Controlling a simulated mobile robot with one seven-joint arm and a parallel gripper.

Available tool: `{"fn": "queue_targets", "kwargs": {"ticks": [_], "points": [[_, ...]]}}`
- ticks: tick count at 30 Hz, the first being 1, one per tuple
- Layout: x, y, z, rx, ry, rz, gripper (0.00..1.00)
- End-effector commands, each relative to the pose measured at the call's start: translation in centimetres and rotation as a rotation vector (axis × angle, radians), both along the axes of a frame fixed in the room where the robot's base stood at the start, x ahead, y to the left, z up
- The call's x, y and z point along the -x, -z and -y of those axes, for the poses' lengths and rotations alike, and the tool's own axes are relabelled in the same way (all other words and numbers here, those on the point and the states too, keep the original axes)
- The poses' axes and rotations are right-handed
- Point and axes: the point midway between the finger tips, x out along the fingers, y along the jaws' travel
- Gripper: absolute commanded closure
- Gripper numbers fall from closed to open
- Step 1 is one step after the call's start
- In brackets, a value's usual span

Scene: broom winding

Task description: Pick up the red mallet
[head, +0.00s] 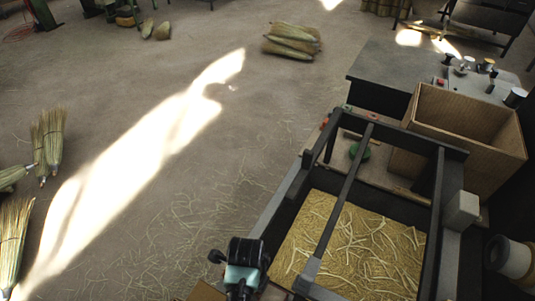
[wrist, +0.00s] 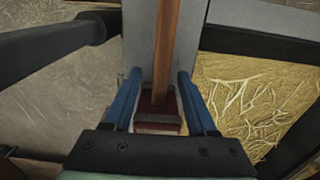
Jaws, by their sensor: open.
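The red mallet (wrist: 158,104) is in the wrist view, with a dark red head and a brown wooden handle (wrist: 167,40) running up to the top edge. It lies along a grey metal rail. My gripper (wrist: 158,75) is open, with one blue finger on each side of the mallet head. Whether the fingers touch the head cannot be told. The near part of the head is hidden behind the gripper body. In the head view my dark and teal wrist (head: 243,266) is at the bottom, and I cannot make out the mallet there.
A dark frame (head: 333,205) stands over a bed of straw (head: 355,250) to the right of my wrist. A wooden box (head: 465,115) and a grey workbench (head: 385,70) stand beyond. Broom heads (head: 50,140) lie at the left. The middle floor is mostly clear, with loose straw.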

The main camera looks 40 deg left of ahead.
Motion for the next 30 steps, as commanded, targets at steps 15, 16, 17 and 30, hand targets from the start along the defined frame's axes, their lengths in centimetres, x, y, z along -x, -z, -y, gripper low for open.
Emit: {"fn": "queue_targets", "kwargs": {"ticks": [15,16,17,30], "points": [[-0.02,0.20,0.00,0.000,0.000,0.001,0.89],[-0.02,0.20,0.00,0.000,0.000,0.001,0.95],[-0.02,0.20,0.00,0.000,0.000,0.001,1.00],[-0.05,0.12,-0.03,0.000,0.000,0.002,1.00]]}}
